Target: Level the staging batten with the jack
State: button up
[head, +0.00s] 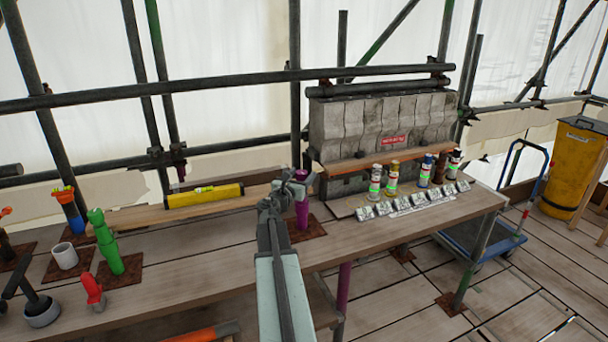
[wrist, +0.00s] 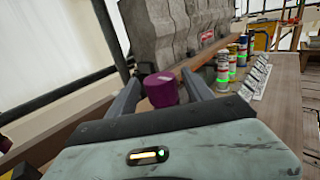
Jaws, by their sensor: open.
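The wooden staging batten (head: 147,218) lies along the back of the bench, with a yellow spirit level (head: 205,196) on it. I cannot tell its tilt. A purple post (head: 302,213), perhaps the jack, stands upright on a brown plate near the batten's right end. My gripper (head: 290,184) is at the top of the post, partly covering it and the batten's end. In the wrist view the purple top (wrist: 162,90) shows between the open fingers of my gripper (wrist: 160,78); I cannot tell whether they touch it. A green bottle-shaped jack (head: 108,245) stands at the left.
A white cup (head: 64,257) and a red-handled tool (head: 93,291) stand at the left. Spray cans (head: 424,170) and small silver blocks (head: 405,205) sit right of my gripper, before a stone block (head: 380,130). Scaffold tubes run behind. The bench's front middle is clear.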

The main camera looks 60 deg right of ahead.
aim_at(305, 171)
jog(key=d, duration=0.3)
jog(key=shift+w, duration=0.25)
grip_shut()
jog(key=shift+a, duration=0.3)
jog(key=shift+d+r, duration=0.1)
jog(key=shift+d, duration=0.05)
jog(key=shift+n+t, duration=0.3)
jog(key=shift+t, duration=0.2)
